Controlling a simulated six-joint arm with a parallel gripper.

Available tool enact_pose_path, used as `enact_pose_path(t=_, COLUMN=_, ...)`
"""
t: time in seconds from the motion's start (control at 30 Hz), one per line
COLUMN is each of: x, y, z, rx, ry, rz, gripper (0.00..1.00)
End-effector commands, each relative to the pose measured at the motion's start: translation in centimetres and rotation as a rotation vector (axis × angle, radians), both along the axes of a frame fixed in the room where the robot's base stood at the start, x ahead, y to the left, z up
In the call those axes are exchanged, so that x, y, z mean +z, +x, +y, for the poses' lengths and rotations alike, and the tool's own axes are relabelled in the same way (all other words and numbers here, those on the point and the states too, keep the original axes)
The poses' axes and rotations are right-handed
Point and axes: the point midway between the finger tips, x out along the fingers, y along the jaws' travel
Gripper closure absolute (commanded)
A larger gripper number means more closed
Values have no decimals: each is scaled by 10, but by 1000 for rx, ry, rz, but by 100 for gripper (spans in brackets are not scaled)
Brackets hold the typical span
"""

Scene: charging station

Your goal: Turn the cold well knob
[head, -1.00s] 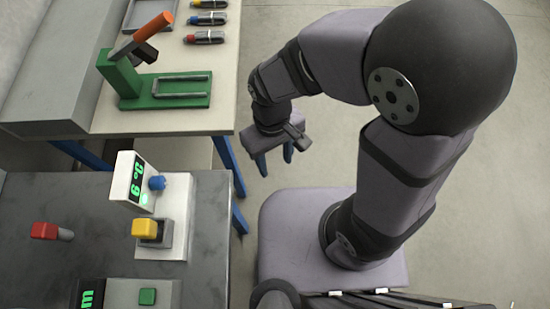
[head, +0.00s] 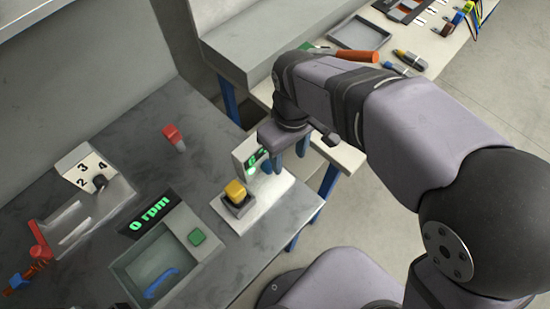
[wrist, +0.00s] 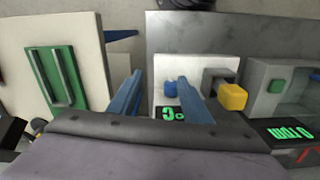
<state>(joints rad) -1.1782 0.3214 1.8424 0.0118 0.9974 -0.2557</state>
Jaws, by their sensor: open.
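The cold well is a white unit (head: 276,196) with an upright panel and a green lit display. Its blue knob (head: 266,168) is partly hidden by my gripper (head: 289,165) in the head view. In the wrist view the blue knob (wrist: 170,88) shows beyond a °C display, between the two blue fingers and nearer the right one. My gripper (wrist: 160,75) is open and empty; I cannot tell how far the knob lies beyond the fingertips. A yellow-topped block (head: 236,193) sits on the white unit.
A red-capped piece (head: 173,136) lies on the dark bench. A grey basin unit (head: 158,258) with a green button and an rpm display stands in front. A numbered dial box (head: 86,170) is at left. A side bench holds an orange-handled tool (head: 344,54).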

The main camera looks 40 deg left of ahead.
Motion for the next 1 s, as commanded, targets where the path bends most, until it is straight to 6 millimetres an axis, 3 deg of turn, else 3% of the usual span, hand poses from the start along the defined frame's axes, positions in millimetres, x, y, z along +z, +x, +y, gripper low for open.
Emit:
enact_pose_path(t=0.03, x=9, y=-10, z=13, rx=56, ry=6, rz=-6, gripper=55)
enact_pose_path(t=0.13, x=17, y=-21, z=28, rx=119, ry=12, rz=-13, gripper=55)
enact_pose_path(t=0.4, x=17, y=-26, z=33, rx=147, ry=14, rz=-16, gripper=55)
enact_pose_path(t=1.0, x=-47, y=-26, z=32, rx=144, ry=13, rz=-15, gripper=55)
